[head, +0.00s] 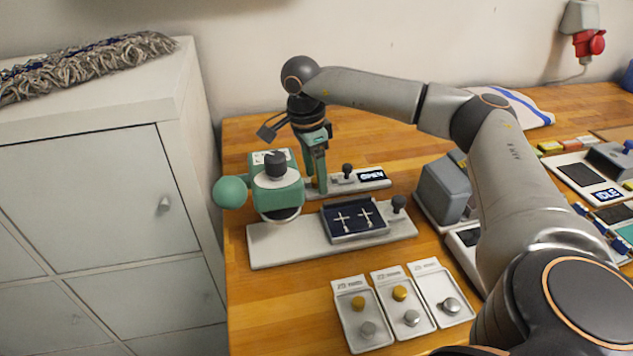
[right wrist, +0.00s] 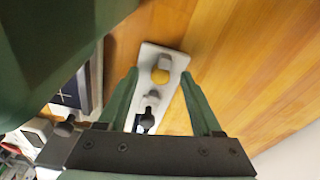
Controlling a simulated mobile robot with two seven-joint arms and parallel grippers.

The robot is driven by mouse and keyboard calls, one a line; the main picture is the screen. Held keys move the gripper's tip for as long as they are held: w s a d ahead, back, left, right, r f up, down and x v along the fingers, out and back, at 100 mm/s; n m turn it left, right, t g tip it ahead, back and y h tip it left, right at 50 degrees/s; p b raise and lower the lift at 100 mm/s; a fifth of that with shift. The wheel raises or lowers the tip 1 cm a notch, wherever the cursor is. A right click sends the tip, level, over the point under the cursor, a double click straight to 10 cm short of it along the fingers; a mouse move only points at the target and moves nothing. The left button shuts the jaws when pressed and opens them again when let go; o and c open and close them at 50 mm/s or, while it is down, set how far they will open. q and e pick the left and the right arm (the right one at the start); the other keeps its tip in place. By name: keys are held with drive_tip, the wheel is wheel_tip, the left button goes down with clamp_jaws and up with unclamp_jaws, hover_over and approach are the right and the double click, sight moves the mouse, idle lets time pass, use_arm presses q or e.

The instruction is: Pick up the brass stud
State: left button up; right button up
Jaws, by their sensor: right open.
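A round brass stud (right wrist: 160,76) shows in the right wrist view, seated in a grey holder at one end of a narrow pale plate (right wrist: 172,102). My right gripper (right wrist: 159,74) is open, with one green finger on each side of the stud in that view; contact cannot be told. In the head view the right gripper (head: 316,187) points down at the left end of the same plate (head: 345,188), and its fingers mostly hide the stud. The plate also carries a dark knob (head: 347,170) and a display reading OPEN (head: 371,174). My left gripper is not in view.
A green press (head: 277,190) with a ball handle stands just in front of the right gripper, beside a dark tray (head: 355,236) with two cross-shaped pieces. Three white trays (head: 367,342) with brass and silver rounds lie nearer. A grey box (head: 443,190) stands right.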

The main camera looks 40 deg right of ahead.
drive_tip(key=shift+c, duration=0.2)
clamp_jaws()
drive_tip(key=shift+r, duration=0.2)
idle(0.4)
